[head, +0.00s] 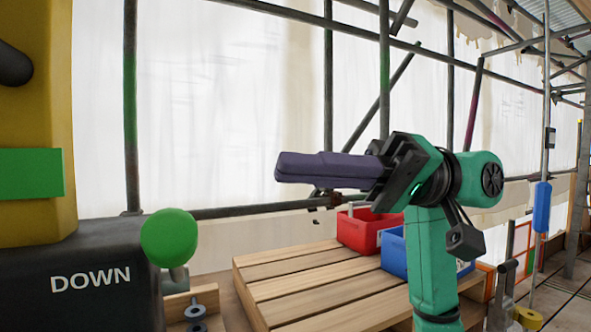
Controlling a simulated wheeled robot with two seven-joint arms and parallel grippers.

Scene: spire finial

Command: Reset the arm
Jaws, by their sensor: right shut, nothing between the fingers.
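My right arm (430,255) is green and rises from the bottom right, bending at the wrist. Its right gripper (284,167) has long dark purple fingers that point left, about level. The fingers lie together, shut, with nothing held between them. They are in the air above the wooden slatted platform (290,275). My left arm and gripper do not show.
A red bin (357,231) and a blue bin (394,257) stand on the platform, partly behind my right arm. A yellow and black unit marked DOWN (90,280), with a green knob (169,238), fills the left side. Scaffold poles and white sheeting stand behind.

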